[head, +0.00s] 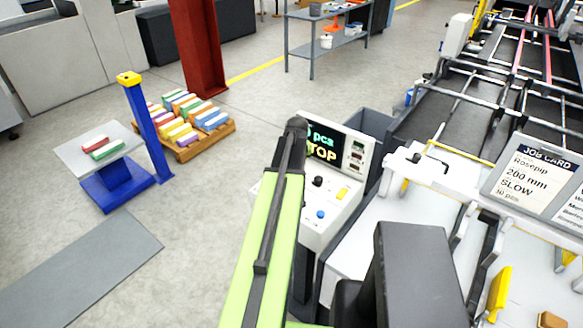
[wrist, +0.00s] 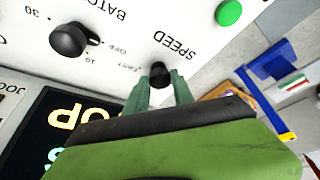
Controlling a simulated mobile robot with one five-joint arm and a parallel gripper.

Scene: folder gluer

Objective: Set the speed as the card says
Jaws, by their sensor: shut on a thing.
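The job card (head: 535,180) stands at the right in the head view and reads Rosepip, 200 mm, SLOW, with a count line that looks like 10 pcs. The black speed knob (wrist: 159,72) is on the white control panel (wrist: 120,25), beside the printed word SPEED. My gripper (wrist: 159,80) is shut on this knob, one finger on each side. The knob's pointer does not show; a FAST mark and an OFF mark are printed to its left in the wrist view. In the head view my arm hides the gripper and this knob.
The batch knob (wrist: 70,39) and a green button (wrist: 229,12) are close to my fingers. The panel's display (head: 324,147) shows STOP. A stand with colored boxes (head: 103,148) and a loaded pallet (head: 187,125) are at the left. The grey floor between is clear.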

